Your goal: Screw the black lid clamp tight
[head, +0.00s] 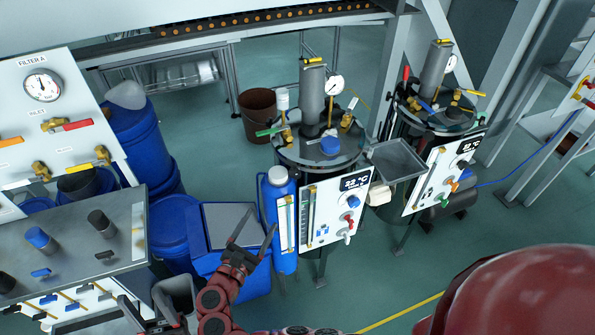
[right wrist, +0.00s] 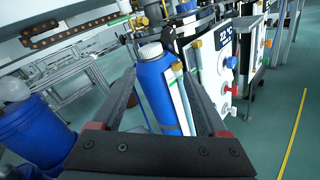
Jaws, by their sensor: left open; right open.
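A tank with a grey metal lid (head: 290,153) stands at the centre of the head view. The lid carries a blue knob (head: 330,146), a grey cylinder and a gauge. A second tank farther right has a similar lid, with a small dark round piece (head: 455,115) on it. I cannot tell for sure which part is the black lid clamp. My right gripper (head: 254,232) is open and empty, in front of the tank, by a blue bottle. In the right wrist view, the bottle (right wrist: 160,90) shows beyond its spread fingers. My left gripper (head: 142,318) is open, low at the left.
A grey panel table (head: 75,262) with blue and black knobs stands at left, near blue barrels (head: 140,130). A control box reading 22 °C (head: 335,212) is on the tank's front. A grey tray (head: 397,160) sits between the tanks. Open floor lies at right.

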